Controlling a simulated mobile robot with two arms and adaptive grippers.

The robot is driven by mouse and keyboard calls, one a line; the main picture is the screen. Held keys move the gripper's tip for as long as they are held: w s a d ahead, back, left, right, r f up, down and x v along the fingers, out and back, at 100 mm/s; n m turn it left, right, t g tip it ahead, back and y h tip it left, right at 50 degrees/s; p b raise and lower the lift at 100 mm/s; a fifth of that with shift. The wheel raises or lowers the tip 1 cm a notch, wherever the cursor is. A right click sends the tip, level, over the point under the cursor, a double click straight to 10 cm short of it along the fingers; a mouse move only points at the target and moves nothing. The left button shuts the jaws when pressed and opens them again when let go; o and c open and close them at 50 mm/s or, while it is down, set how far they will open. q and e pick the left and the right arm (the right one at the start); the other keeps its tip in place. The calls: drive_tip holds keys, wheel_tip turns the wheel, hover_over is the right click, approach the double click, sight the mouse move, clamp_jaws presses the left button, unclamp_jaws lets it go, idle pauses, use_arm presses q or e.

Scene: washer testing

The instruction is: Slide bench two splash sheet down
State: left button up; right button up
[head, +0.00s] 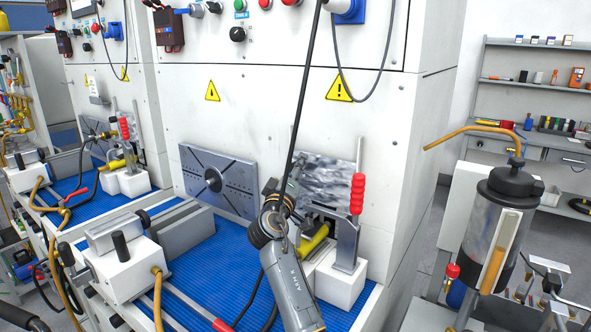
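A greyish, see-through splash sheet (328,178) stands upright at the back of the near bench, partly hidden by my arm. A red ribbed handle (357,194) is at its right side, above a grey metal bracket on a white block. A grey arm of mine rises from the bottom middle, and I take it for the right one. Its dark gripper end (280,196) is in front of the sheet's left side. Whether its fingers are open or shut, or touch the sheet, cannot be told. My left gripper is not clearly in view.
A slotted metal plate (217,180) is on the white wall left of the sheet. A white clamp block (125,270) stands on the blue mat (215,258). A yellow cylinder (314,241) lies beside my arm. A similar bench is farther left; a clear tank (492,235) stands right.

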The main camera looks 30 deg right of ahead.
drive_tip(key=v, duration=1.2)
idle(0.3)
